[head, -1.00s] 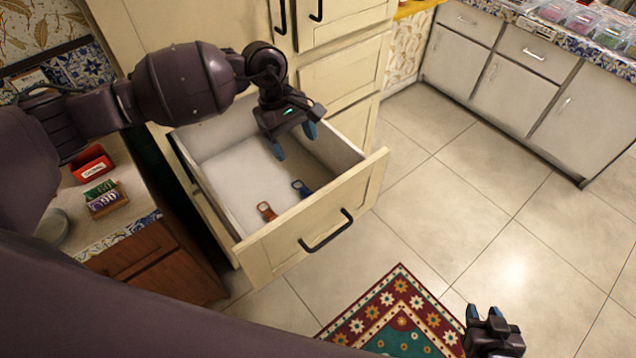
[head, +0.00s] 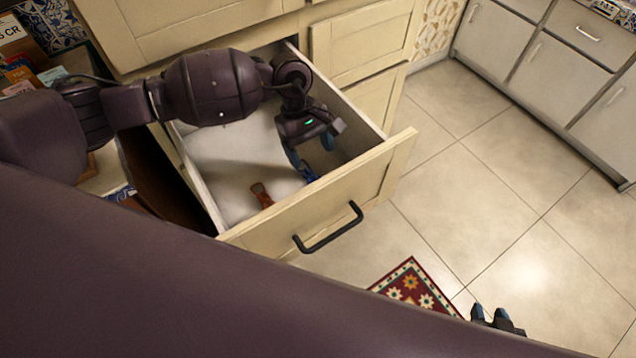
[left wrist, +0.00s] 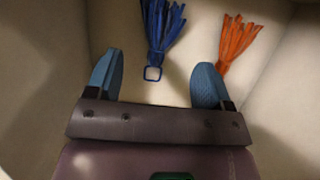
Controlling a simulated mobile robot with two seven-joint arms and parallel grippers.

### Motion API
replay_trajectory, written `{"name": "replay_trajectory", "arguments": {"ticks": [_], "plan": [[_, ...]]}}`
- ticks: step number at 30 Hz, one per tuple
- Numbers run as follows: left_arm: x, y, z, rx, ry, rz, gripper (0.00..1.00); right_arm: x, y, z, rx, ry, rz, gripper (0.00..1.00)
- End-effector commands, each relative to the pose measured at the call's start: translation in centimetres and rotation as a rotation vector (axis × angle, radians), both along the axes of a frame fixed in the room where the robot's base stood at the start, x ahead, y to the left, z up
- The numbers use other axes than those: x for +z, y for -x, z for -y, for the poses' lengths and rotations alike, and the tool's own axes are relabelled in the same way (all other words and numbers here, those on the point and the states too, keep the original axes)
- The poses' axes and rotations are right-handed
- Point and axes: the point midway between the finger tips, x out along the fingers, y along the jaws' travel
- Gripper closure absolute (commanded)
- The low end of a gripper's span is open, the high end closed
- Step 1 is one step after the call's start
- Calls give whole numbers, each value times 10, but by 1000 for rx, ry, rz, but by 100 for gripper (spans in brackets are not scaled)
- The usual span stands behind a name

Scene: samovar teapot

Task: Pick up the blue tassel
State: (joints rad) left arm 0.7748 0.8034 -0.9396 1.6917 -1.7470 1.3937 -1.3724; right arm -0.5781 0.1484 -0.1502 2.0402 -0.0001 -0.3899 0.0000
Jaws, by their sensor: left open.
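The blue tassel (head: 308,172) lies on the drawer floor near the front panel. The left wrist view shows its strands (left wrist: 160,30) and a small square loop. My left gripper (head: 311,156) is inside the drawer, open and empty, with its fingers close to the tassel. In the left wrist view the loop lies ahead, between the lines of the two fingers (left wrist: 156,70), and the strands point away. Whether a finger touches it I cannot tell. My right gripper (head: 491,314) is at the bottom right, low over the floor, its fingers apart and empty.
An orange tassel (head: 262,194) lies left of the blue one; in the left wrist view it lies beyond the right finger. The open drawer's front panel (head: 340,196) and side walls surround my left gripper. A patterned rug (head: 415,288) lies on the tiled floor.

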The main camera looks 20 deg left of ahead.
Motion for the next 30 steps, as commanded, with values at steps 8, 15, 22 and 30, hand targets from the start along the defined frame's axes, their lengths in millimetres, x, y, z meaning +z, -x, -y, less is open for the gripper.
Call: {"name": "replay_trajectory", "arguments": {"ticks": [8,15,22,30], "plan": [[-31,8,9,0,0,-1,26,-4,1,0,-1,0,-7,63],[-50,12,12,1,2,-3,26,-4,2,0,-1,0,-8,63],[-78,19,19,0,0,-3,26,-6,2,-1,-3,-2,-10,63],[-81,19,20,0,0,0,27,-6,2,-1,-4,-4,-10,63]]}}
